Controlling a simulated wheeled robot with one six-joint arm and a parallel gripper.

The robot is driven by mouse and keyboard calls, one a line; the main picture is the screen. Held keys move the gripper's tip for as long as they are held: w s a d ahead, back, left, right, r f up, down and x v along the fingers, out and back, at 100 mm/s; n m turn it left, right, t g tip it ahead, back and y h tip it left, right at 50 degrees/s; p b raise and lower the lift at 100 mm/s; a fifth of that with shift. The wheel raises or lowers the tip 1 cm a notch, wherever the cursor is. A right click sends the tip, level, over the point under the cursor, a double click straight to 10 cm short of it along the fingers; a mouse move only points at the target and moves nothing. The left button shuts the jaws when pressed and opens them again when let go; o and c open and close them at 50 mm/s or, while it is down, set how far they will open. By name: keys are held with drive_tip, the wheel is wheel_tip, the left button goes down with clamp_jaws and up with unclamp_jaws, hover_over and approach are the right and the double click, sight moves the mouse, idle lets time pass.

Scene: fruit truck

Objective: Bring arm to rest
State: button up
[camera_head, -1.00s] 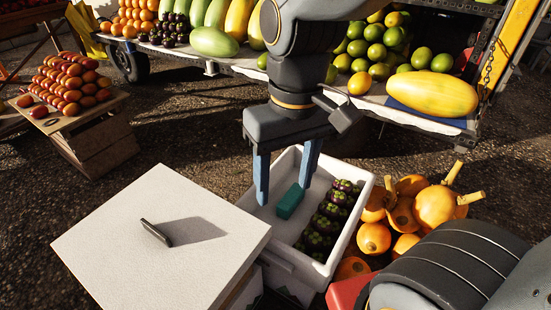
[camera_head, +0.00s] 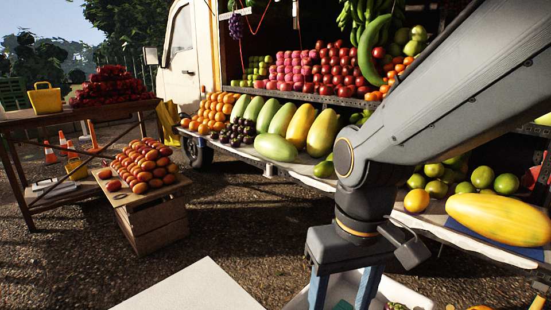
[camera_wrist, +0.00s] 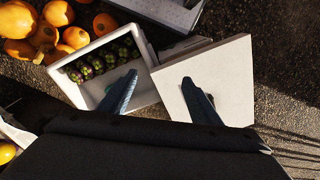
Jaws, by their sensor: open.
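My gripper (camera_head: 342,296) hangs down at the bottom of the head view, its two blue fingers spread apart with nothing between them. Its fingertips are cut off by the lower frame edge. In the wrist view my gripper (camera_wrist: 160,92) shows as two separate fingers above a white crate (camera_wrist: 146,78) and a white square-topped box (camera_wrist: 238,75). Dark purple fruits with green caps (camera_wrist: 98,62) fill one side of the crate. My arm rises from the gripper toward the upper right of the head view.
A truck shelf with melons (camera_head: 275,148), limes (camera_head: 483,178) and a large yellow fruit (camera_head: 498,219) is behind the arm. A wooden fruit stand (camera_head: 157,222) is at left. Orange gourds (camera_wrist: 42,33) lie beside the crate. Gravel ground is open between stand and truck.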

drive_tip(key=d+r+m+p, duration=0.2)
drive_tip(key=d+r+p, duration=0.7)
drive_tip(key=p, duration=0.7)
drive_tip(key=shift+s+r+m+h+p, duration=0.15)
drive_tip(key=shift+r+m+h+p, duration=0.15)
drive_tip(key=shift+r+m+p, duration=0.1)
